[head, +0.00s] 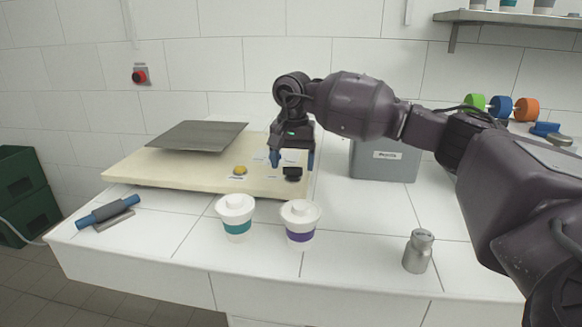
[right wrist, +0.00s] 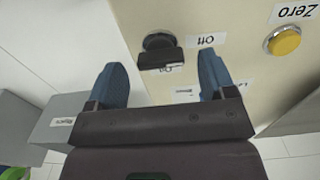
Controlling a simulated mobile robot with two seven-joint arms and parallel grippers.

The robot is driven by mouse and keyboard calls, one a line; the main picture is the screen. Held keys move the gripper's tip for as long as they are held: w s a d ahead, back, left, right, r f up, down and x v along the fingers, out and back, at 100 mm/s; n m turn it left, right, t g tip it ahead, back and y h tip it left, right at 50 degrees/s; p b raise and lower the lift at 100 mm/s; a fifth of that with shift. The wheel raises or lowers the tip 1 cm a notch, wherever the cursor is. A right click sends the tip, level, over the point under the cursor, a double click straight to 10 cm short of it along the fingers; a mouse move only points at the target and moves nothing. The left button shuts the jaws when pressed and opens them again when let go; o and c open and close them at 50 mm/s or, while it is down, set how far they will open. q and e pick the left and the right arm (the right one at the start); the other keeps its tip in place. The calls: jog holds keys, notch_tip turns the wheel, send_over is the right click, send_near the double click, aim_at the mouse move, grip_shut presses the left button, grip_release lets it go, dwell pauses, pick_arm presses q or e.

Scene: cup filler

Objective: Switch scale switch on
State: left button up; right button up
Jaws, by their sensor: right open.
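The scale (head: 150,169) is a cream base with a grey metal plate (head: 197,136) on its left part. My right gripper (head: 292,160) is open and empty, close above the switch. In the right wrist view the switch lies beyond and between the blue fingertips (right wrist: 163,70), with no visible contact. My left gripper is out of view.
A yellow Zero button (head: 240,170) is on the scale, left of the switch. Two lidded cups, teal-banded (head: 236,228) and purple-banded (head: 300,238), stand in front. A grey box (head: 385,163) is right of the scale; a metal canister (head: 418,251) is front right.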

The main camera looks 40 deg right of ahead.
jog(key=shift+f, duration=0.65)
jog(key=shift+c, duration=0.2)
jog(key=c, duration=0.9)
